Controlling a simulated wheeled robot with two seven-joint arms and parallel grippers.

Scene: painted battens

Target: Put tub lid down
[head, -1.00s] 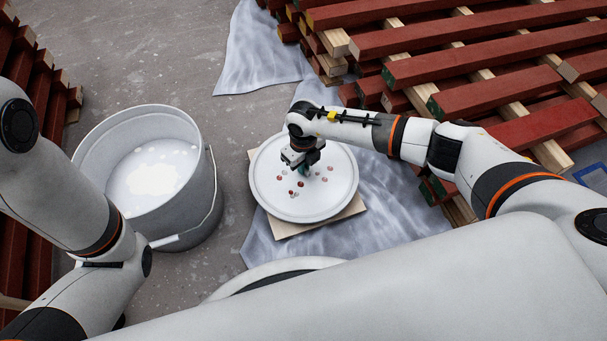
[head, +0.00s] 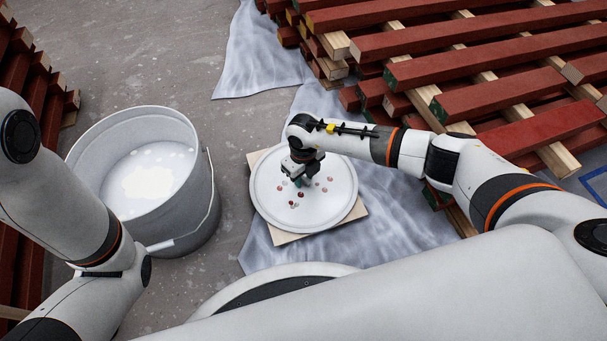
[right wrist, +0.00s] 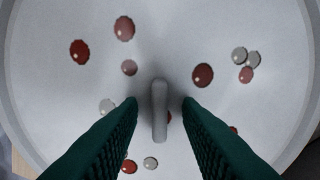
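The tub lid (head: 335,205) is round and white with a raised rim and several red and grey drops on its top. It appears to lie flat on a pale wooden board (head: 285,238). My right gripper (head: 303,180) points down over the lid's middle. In the right wrist view the lid's pale handle (right wrist: 160,110) stands between the two dark green fingers (right wrist: 160,112), with a gap on each side. My left gripper is out of view; only its arm shows at the left.
An open grey tub (head: 205,215) of white paint stands left of the lid. A grey sheet (head: 400,215) lies under the board. Stacked red battens (head: 480,65) fill the upper right, and more battens (head: 35,90) stand at the far left. Bare floor (head: 235,135) lies between tub and lid.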

